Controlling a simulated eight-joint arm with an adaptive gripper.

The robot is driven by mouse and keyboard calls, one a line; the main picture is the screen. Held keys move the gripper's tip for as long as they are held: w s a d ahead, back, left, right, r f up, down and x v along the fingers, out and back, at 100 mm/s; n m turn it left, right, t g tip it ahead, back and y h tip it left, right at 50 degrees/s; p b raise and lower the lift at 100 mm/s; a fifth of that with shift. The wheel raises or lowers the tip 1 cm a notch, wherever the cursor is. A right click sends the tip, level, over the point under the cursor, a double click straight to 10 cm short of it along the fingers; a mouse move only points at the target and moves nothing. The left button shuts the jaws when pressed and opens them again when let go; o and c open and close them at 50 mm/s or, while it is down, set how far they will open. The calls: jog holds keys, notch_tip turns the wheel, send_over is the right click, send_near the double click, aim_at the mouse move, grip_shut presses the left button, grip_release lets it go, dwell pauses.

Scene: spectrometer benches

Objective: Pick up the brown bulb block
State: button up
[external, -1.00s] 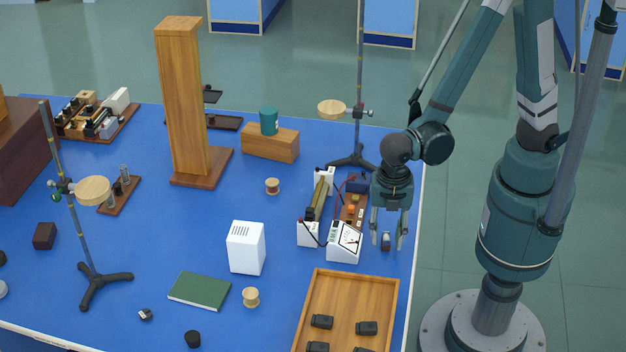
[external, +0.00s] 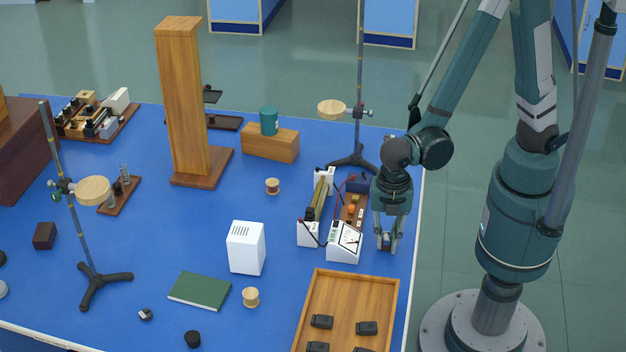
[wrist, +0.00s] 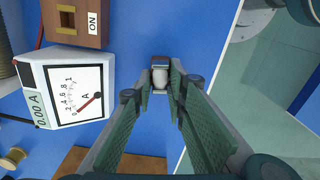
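The brown bulb block (wrist: 160,63) is small and dark, with a pale rounded bulb on it. It sits near the table's right edge, between the fingertips of my gripper (wrist: 160,88) in the wrist view. In the external view my gripper (external: 388,249) points down, and its fingers have closed in on both sides of the block, which is mostly hidden there. The fingers appear to touch its sides. The block looks to be at table height.
A white ammeter (external: 345,241) stands close to the left of my gripper, with a wired brown board (external: 354,215) behind it. A wooden tray (external: 309,309) with several dark blocks lies in front. The table's edge is close on the right.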

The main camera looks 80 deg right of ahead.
aim_at(387, 238)
jog(key=shift+c, duration=1.3)
jog(key=shift+r, duration=0.1)
jog(key=shift+r+p, duration=1.05)
jog(key=shift+r, duration=3.8)
jog(key=shift+r, duration=0.1)
